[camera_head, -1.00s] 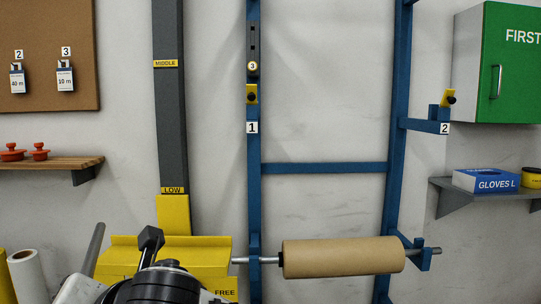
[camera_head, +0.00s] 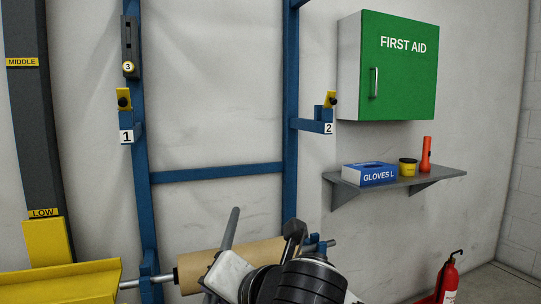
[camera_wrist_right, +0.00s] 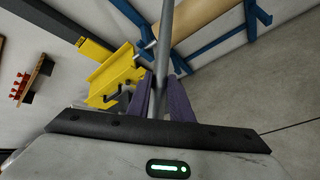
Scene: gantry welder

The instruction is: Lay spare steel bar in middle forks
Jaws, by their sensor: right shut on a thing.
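The grey steel bar (camera_wrist_right: 165,40) runs between the purple fingers of my right gripper (camera_wrist_right: 161,95), which is shut on it. In the head view, one end of the bar (camera_head: 229,230) sticks up at a tilt beside my arm; the rest is hidden. The middle forks are on the blue rack: fork 1 (camera_head: 138,129) on the left post and fork 2 (camera_head: 312,125) on the right post. Each has a yellow latch piece above it, and no bar lies across them. The held bar is below them in the picture. My left gripper is not in view.
A brown roll (camera_head: 205,268) on a shaft lies in the lower forks, partly behind my arm. A yellow carriage (camera_head: 60,282) is at LOW on the dark column. A shelf (camera_head: 400,184) with a glove box and a first aid cabinet (camera_head: 400,80) are at right.

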